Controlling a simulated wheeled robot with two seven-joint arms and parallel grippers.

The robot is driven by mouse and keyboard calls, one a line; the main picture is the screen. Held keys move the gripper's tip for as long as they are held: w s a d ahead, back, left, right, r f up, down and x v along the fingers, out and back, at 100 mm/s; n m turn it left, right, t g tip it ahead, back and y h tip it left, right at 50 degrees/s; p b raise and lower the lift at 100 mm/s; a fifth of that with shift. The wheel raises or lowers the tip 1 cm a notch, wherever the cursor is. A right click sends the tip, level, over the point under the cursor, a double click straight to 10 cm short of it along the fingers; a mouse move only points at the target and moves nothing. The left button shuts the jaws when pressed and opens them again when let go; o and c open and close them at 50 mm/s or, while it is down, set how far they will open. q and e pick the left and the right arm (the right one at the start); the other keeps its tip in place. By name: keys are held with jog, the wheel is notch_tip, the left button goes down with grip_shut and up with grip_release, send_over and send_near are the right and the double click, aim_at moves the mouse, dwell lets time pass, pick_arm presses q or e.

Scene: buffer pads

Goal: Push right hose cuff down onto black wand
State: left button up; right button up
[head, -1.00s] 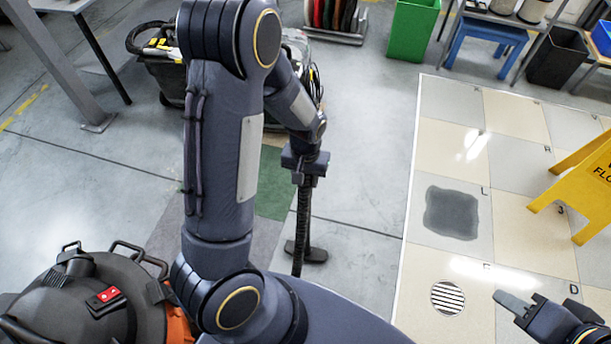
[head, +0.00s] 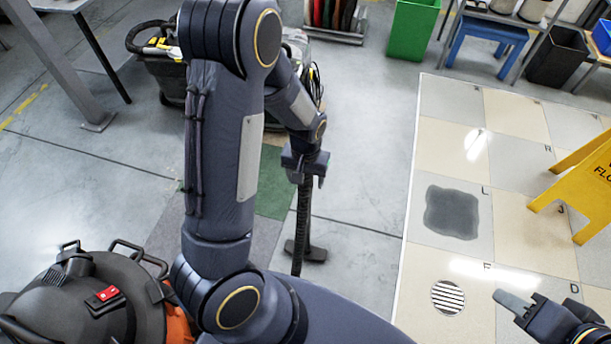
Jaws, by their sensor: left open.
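The black wand (head: 303,215) stands nearly upright on the floor, with a wide flat floor head (head: 313,254) at its foot. My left gripper (head: 305,176) is at the wand's upper end and its fingers point down; it is open. The hose cuff cannot be made out; my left gripper and wrist cover the wand's top. My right gripper (head: 508,300) is at the lower right over the tiled floor, far from the wand. Only a grey finger-like tip shows clearly, so its opening cannot be judged.
A black and orange vacuum (head: 80,305) with a red switch stands at the lower left. A yellow floor sign (head: 575,190) stands at the right. A dark wet patch (head: 451,212) and a round drain (head: 447,298) lie on the tiles. Grey floor between wand and tiles is clear.

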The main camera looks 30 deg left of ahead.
pick_arm(q)
jog(key=shift+r, duration=0.1)
notch_tip(320, 180, up, 6)
jog(key=shift+r+p, duration=0.15)
jog(key=shift+p, duration=0.9)
jog(key=shift+r, duration=0.6)
jog(key=shift+r, duration=0.1)
jog(key=shift+s+r, duration=0.1)
jog(key=shift+r, duration=0.2)
jog(key=s+d+r+t+h, duration=0.2)
jog(key=s+r+t, duration=0.1)
jog(key=s+r, duration=0.5)
jog(key=s+d+r+t+h, duration=0.2)
jog(key=s+r+t, duration=0.1)
jog(key=s+r, duration=0.55)
notch_tip(320, 180, up, 15)
jog(key=m+p, duration=0.1)
jog(key=p, duration=1.5)
jog(key=shift+r+p, duration=0.2)
jog(key=shift+p, duration=0.1)
